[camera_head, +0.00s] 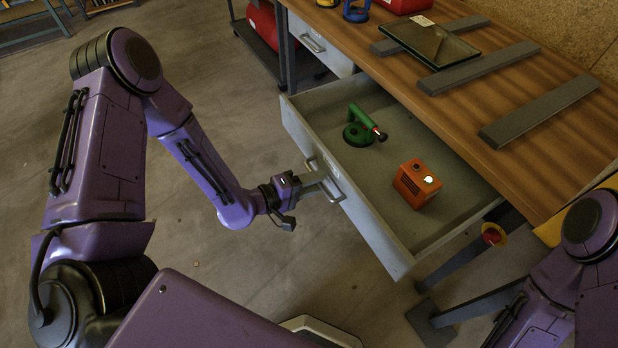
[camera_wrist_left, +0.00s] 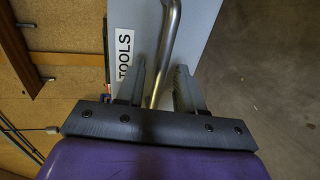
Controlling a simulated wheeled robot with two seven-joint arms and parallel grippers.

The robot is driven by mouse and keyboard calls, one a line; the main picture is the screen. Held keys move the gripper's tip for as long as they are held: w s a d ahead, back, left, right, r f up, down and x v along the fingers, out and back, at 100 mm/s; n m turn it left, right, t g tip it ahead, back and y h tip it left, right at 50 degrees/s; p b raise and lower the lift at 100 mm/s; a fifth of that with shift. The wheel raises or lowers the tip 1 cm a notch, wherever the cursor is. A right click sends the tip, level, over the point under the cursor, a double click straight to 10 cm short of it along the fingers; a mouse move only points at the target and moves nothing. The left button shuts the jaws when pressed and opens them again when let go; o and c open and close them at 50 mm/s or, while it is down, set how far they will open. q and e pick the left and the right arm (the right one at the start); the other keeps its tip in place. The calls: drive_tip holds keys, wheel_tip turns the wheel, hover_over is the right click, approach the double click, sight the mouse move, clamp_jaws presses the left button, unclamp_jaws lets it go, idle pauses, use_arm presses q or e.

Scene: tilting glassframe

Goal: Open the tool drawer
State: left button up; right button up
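The tool drawer (camera_head: 294,116) is a grey drawer pulled well out from under the wooden workbench. Its metal bar handle (camera_head: 334,182) is on the front panel. In the left wrist view the front (camera_wrist_left: 188,35) has a white TOOLS label (camera_wrist_left: 124,52). My left gripper (camera_head: 322,187) is at the handle. In the left wrist view its two fingers (camera_wrist_left: 162,75) stand apart, with the handle bar (camera_wrist_left: 166,45) running between them, nearer the left finger. I see a gap beside the bar. My right arm shows at the lower right; its gripper is out of view.
A green suction-cup tool (camera_head: 358,132) and an orange box (camera_head: 417,184) lie in the drawer. The workbench (camera_head: 500,80) carries grey bars and a glass pane (camera_head: 428,42). A second drawer (camera_head: 318,42) is closed. A red knob (camera_head: 492,235) is under the bench.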

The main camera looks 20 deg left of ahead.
use_arm(q)
drive_tip(key=v, duration=1)
drive_tip(key=shift+s+p, duration=0.2)
drive_tip(key=shift+p, duration=0.15)
drive_tip(key=shift+a, duration=0.1)
drive_tip(key=s+a+f+m+g+y+p, duration=0.15)
drive_tip(key=a+f+g+y, duration=0.25)
drive_tip(key=a+f+y, duration=0.4)
drive_tip(key=s+f+m+g+y, duration=0.1)
drive_tip(key=s+f+g+y, duration=0.1)
drive_tip(key=s, duration=0.5)
drive_tip(key=s+d+f+m+g+y+p, duration=0.1)
drive_tip(key=s+f+g+y, duration=0.1)
drive_tip(key=s, duration=0.5)
wheel_tip(320, 180, down, 3)
drive_tip(key=shift+s+r+g+y, duration=0.15)
drive_tip(key=shift+s+g+y, duration=0.25)
drive_tip(key=shift+g, duration=0.2)
